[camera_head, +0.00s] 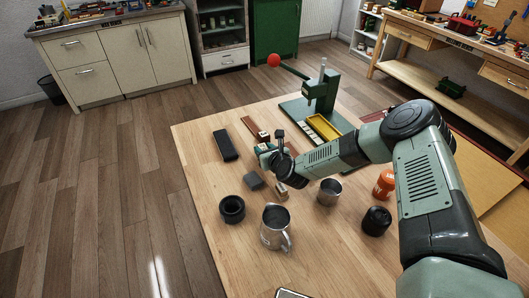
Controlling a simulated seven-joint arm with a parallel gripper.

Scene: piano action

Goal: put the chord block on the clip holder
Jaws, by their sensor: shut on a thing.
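My gripper (281,183) is above the wooden table, at the left end of my arm, and points down. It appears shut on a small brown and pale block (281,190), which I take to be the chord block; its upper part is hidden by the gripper. I cannot tell whether this block touches the table. A flat brown strip with a small pale and dark piece (263,136) lies just behind my gripper; it may be the clip holder, but it is too small to be sure.
A grey block (254,181) lies left of my gripper, and a black case (225,145) farther left. In front stand a black cup (231,209), steel mug (275,228), steel cup (330,191) and black jar (376,221). A green lever press (321,95) and yellow tray (323,127) stand behind.

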